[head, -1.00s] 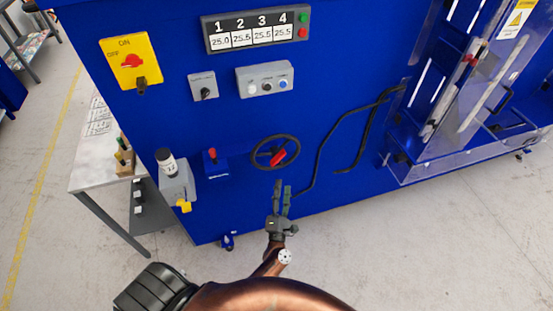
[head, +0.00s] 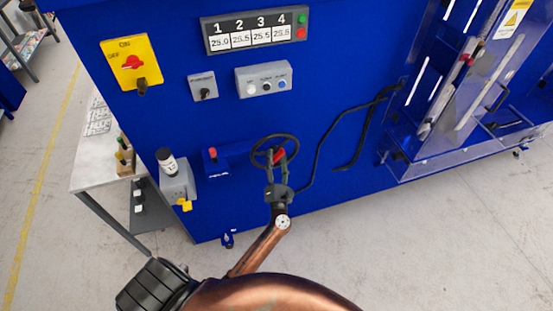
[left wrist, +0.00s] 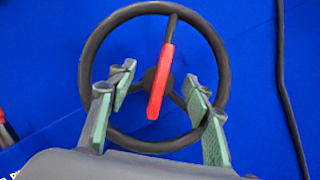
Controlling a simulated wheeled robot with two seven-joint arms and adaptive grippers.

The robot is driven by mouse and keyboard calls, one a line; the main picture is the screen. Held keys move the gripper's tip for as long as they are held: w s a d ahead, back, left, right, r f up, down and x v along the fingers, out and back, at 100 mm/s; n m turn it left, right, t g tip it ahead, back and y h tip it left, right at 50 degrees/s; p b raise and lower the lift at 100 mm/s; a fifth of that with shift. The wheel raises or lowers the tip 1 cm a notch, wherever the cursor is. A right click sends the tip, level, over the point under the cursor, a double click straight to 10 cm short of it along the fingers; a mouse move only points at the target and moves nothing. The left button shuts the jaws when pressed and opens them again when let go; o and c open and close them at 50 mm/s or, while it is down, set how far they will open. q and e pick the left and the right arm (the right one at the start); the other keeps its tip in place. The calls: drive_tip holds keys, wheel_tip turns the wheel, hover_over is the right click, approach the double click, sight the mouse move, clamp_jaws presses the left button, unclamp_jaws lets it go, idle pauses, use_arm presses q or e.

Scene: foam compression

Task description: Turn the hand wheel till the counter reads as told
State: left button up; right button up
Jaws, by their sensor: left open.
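The hand wheel (head: 274,140) is a black ring with a red handle (head: 281,156) on the blue machine front. In the left wrist view the wheel (left wrist: 225,75) fills the middle, and its red handle (left wrist: 161,82) points up and slightly right from the hub. My left gripper (head: 277,157) is open at the wheel's lower part. In the left wrist view its fingers (left wrist: 158,100) stand on both sides of the red handle, apart from it. The counter panel (head: 256,30) is numbered 1 to 4 and appears to read 25.0, 25.5, 25.5, 25.5; the small digits are hard to read. My right gripper is not in view.
A yellow on/off switch (head: 131,62), a small grey switch box (head: 203,86) and a button box (head: 263,79) are above the wheel. A red-topped lever box (head: 213,162) sits left of it. A black cable (head: 318,152) runs close on the right.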

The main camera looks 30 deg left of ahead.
use_arm(q)
drive_tip(key=shift+c, duration=0.4)
clamp_jaws()
